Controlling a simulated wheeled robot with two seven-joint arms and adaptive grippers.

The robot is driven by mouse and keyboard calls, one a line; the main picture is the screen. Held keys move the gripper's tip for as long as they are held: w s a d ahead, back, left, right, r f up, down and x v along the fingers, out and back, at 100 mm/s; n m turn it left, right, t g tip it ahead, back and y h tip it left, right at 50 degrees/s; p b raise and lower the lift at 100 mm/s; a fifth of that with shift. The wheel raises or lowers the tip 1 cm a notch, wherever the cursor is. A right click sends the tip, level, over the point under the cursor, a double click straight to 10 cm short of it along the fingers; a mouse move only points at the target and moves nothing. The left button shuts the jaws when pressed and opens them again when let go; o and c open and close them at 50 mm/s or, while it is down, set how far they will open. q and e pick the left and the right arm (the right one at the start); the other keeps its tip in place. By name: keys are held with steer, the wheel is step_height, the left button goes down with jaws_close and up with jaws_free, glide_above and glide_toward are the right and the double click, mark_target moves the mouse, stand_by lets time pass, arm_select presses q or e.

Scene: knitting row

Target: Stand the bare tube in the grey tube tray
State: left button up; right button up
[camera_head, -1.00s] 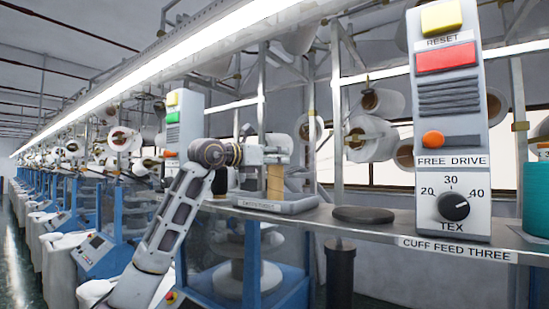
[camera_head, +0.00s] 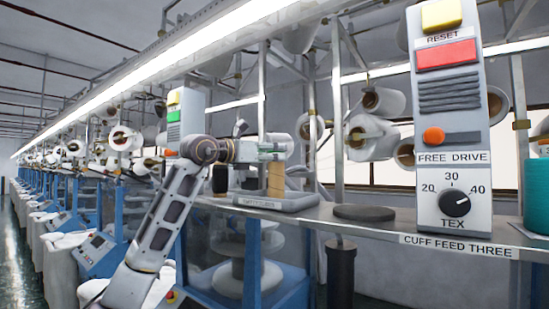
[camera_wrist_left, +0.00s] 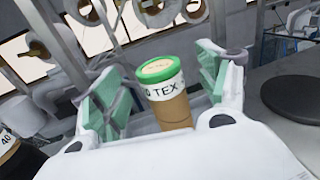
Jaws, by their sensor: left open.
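The bare tube (camera_head: 275,180) is a brown cardboard tube standing upright in the grey tube tray (camera_head: 290,204) on the shelf. In the left wrist view the tube (camera_wrist_left: 174,108) has a green top rim and a white band reading TEX. My left gripper (camera_head: 278,150) is at the tube's top. In the left wrist view the open fingers of the left gripper (camera_wrist_left: 162,82) are on either side of the tube, with visible gaps. The tube's foot is hidden in the wrist view by the gripper body. My right gripper is not in view.
A dark round disc (camera_head: 364,213) lies on the shelf right of the tray. A dark spool (camera_head: 219,180) stands left of it. The tall control panel (camera_head: 452,130) rises at the right, with a teal cone (camera_head: 537,190) beyond. Yarn cones hang behind.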

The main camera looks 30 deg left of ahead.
arm_select(q)
steer(key=b+v, duration=0.3)
steer(key=v, duration=0.7)
